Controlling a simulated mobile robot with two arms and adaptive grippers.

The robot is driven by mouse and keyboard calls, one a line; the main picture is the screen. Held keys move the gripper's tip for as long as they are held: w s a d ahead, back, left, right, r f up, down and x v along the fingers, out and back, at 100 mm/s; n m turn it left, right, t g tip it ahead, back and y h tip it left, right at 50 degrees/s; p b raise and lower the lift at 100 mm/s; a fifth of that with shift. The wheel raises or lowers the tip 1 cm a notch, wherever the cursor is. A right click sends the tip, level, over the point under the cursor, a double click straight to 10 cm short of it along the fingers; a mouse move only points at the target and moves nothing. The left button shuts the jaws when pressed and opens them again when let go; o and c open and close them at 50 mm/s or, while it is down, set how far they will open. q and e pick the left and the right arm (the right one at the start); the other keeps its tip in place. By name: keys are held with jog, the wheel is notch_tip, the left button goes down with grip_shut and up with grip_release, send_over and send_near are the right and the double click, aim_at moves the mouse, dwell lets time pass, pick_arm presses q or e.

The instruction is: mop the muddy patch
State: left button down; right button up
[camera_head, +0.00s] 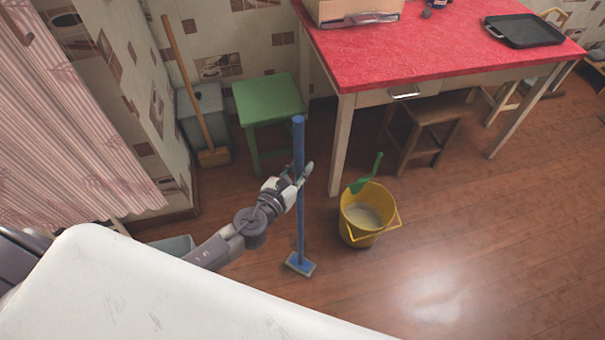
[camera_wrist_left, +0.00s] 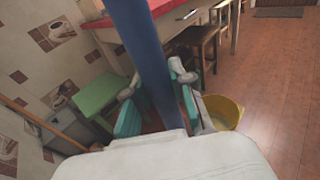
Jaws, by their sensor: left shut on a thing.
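A blue mop (camera_head: 299,219) stands nearly upright on the floor, its flat head (camera_head: 300,264) down on the boards. My left gripper (camera_head: 300,174) is shut around the upper part of its handle. In the left wrist view the blue handle (camera_wrist_left: 147,55) runs between the two fingers (camera_wrist_left: 157,98). A yellow bucket (camera_head: 358,232) with pale liquid stands on the floor just right of the mop, apart from it. A green tool (camera_head: 366,174) leans out of the bucket. I see no clear muddy patch; a shiny pale spot (camera_head: 436,300) on the floor looks like glare. My right gripper is not in view.
A red-topped table (camera_head: 400,50) stands behind the bucket, with a wooden stool (camera_head: 440,112) under it. A green stool (camera_head: 268,99) and a broom (camera_head: 187,84) by a grey bin (camera_head: 205,108) are by the wall.

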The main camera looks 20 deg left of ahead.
pick_arm(q)
jog(key=shift+w+a, duration=0.5)
jog(key=shift+w, duration=0.15)
jog(key=shift+w+a, duration=0.65)
jog(key=shift+w, duration=0.25)
jog(key=shift+w+a, duration=0.65)
jog(key=shift+w, duration=0.25)
jog(key=w+a, duration=0.1)
jog(key=w, duration=0.1)
jog(key=w+a+b, duration=0.1)
jog(key=shift+w+a+r, duration=0.1)
jog(key=shift+w+a, duration=0.2)
jog(key=shift+w, duration=0.1)
